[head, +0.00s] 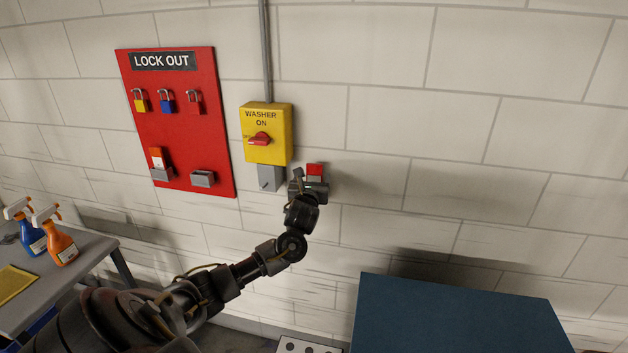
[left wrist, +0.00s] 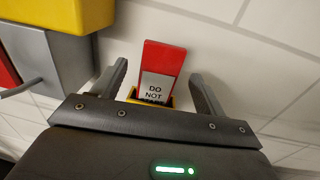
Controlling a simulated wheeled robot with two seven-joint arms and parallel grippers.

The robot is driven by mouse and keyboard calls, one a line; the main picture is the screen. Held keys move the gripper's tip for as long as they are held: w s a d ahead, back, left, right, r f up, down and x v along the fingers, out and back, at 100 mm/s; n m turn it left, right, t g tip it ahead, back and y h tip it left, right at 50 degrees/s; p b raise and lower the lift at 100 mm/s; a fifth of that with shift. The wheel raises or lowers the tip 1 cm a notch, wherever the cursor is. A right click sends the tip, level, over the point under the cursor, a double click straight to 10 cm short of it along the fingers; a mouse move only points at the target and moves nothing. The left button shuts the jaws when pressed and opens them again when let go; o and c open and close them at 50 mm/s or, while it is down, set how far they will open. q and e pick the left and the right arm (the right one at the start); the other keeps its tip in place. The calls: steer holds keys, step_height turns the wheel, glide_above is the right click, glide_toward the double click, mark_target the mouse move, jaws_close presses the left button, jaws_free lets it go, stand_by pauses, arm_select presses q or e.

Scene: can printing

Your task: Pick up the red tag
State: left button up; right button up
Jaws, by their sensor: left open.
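A red tag (left wrist: 163,57) with a white label reading "DO NOT" stands upright in a yellow holder (left wrist: 133,94), in the middle of the left wrist view. Its top shows in the head view (head: 315,169), on the wall right of the yellow switch box. My left gripper (head: 310,179) is open at this tag. In the left wrist view, its fingers (left wrist: 160,71) stand on either side of the tag, with gaps. The tag's lower part is hidden behind the gripper. Another red and white tag (head: 157,157) sits in a holder on the lockout board. My right gripper is out of view.
The yellow "WASHER ON" box (head: 267,132) and a grey box (head: 270,178) are close left of my gripper. The red lockout board (head: 210,120) holds several padlocks. A blue surface (head: 450,318) is at lower right, and a table (head: 85,255) with spray bottles at left.

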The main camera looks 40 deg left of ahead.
mark_target(314, 174)
arm_select(q)
steer(key=shift+p+x, duration=0.45)
steer(key=shift+x, duration=1.35)
steer(key=c, duration=1)
